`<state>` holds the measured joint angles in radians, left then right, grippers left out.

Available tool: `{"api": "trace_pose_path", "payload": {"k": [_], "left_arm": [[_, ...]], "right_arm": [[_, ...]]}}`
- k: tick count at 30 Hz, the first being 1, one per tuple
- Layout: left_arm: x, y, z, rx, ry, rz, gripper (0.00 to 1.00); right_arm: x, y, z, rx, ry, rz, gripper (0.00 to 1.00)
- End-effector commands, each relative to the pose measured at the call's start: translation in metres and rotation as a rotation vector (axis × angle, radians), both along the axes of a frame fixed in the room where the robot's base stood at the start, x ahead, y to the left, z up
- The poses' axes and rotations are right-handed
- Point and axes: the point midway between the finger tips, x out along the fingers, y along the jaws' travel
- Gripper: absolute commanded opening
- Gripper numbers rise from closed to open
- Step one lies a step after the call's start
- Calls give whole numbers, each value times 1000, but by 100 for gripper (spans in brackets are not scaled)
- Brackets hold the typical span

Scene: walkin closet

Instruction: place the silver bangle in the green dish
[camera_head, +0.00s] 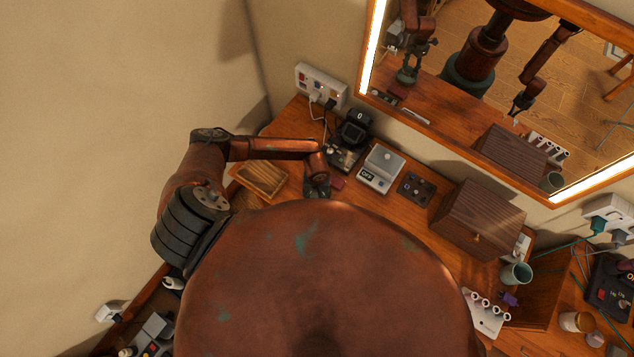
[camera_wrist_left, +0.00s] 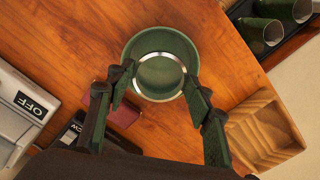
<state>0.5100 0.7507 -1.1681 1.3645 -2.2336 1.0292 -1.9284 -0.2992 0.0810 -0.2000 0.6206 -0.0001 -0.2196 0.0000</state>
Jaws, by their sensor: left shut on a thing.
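The silver bangle (camera_wrist_left: 160,97) shows as a bright ring in the left wrist view, held between the fingertips of my left gripper (camera_wrist_left: 159,80). The round green dish (camera_wrist_left: 160,36) is on the wooden table directly under it, and the bangle overlaps the dish's inside. I cannot tell whether the bangle touches the dish floor. In the head view my left gripper (camera_head: 318,186) points down at the table; bangle and dish are hard to make out there. My right gripper is not seen directly.
A wooden tray (camera_wrist_left: 290,148) and a dark red item (camera_wrist_left: 122,112) flank the dish. A scale (camera_head: 380,168), a black device (camera_head: 415,188) and a dark wooden box (camera_head: 478,218) stand to the right. The mirror (camera_head: 440,75) is behind. My own body hides the near table.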

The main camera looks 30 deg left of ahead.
Motion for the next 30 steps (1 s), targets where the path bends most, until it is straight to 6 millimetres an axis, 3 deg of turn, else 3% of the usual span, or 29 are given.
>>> {"api": "trace_pose_path", "payload": {"k": [6, 16, 17, 25, 30], "left_arm": [[0, 0, -13, 0, 1, 1, 22], [0, 0, -14, 0, 1, 0, 22], [0, 0, -14, 0, 1, 0, 48], [0, 0, -13, 0, 1, 0, 67], [0, 0, -13, 0, 1, 0, 68]], "right_arm": [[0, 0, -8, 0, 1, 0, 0], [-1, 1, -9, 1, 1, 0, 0], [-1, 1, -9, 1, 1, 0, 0], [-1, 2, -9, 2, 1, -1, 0], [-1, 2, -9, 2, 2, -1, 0]]}}
